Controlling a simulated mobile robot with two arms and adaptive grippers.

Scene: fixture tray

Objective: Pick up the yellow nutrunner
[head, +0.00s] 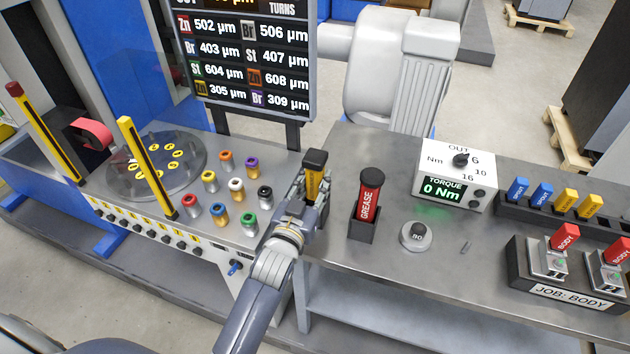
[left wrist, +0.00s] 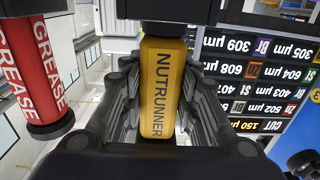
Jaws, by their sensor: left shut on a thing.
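The yellow nutrunner (head: 313,183) has a dark top and stands upright between the fingers of my left gripper (head: 309,190) in the head view. In the left wrist view the nutrunner (left wrist: 159,90) shows its NUTRUNNER lettering, with gripper fingers (left wrist: 160,105) on both sides of it. My left gripper is shut on it. The nutrunner's lower end is hidden behind the gripper in the head view, so I cannot tell whether it touches the bench or a holder. My right gripper is not in view.
A red GREASE tool (head: 369,200) stands in a dark holder just right of my left gripper. A torque box (head: 455,175) and a round knob (head: 415,236) are further right. Several coloured pegs (head: 220,214) stand to the left.

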